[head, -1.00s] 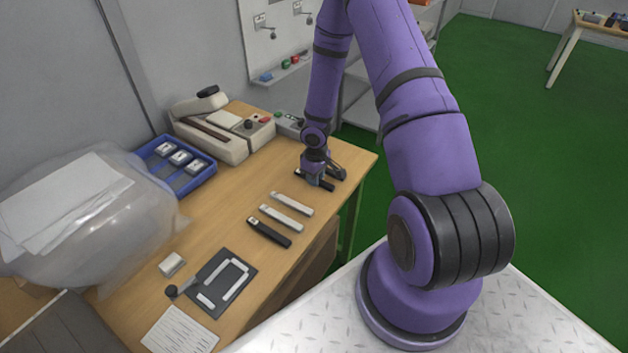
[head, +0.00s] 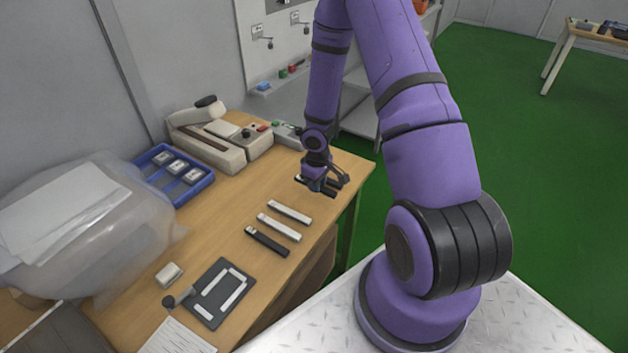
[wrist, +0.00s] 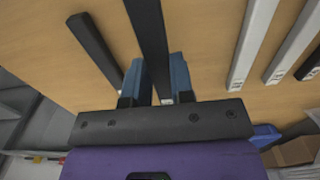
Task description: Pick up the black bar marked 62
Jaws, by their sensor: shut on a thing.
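My gripper (wrist: 158,82) is shut on a black bar (wrist: 149,40), with one blue finger on each side of it. In the wrist view the held bar runs up out of the frame and looks wider than its neighbours, as if raised off the table. A small pale label shows at its near end, but I cannot read a number. A second black bar (wrist: 95,48) lies to the left, apart from the fingers. In the head view my gripper (head: 319,185) is near the far right end of the wooden table (head: 232,222), partly hiding the bars there.
Two white bars (head: 290,212) (head: 279,227) and another black bar (head: 267,241) lie in a row in front of my gripper. A beige device (head: 215,145), a blue tray (head: 197,190) and a plastic bag (head: 150,225) stand behind and left. A dark plate (head: 232,270) lies nearer.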

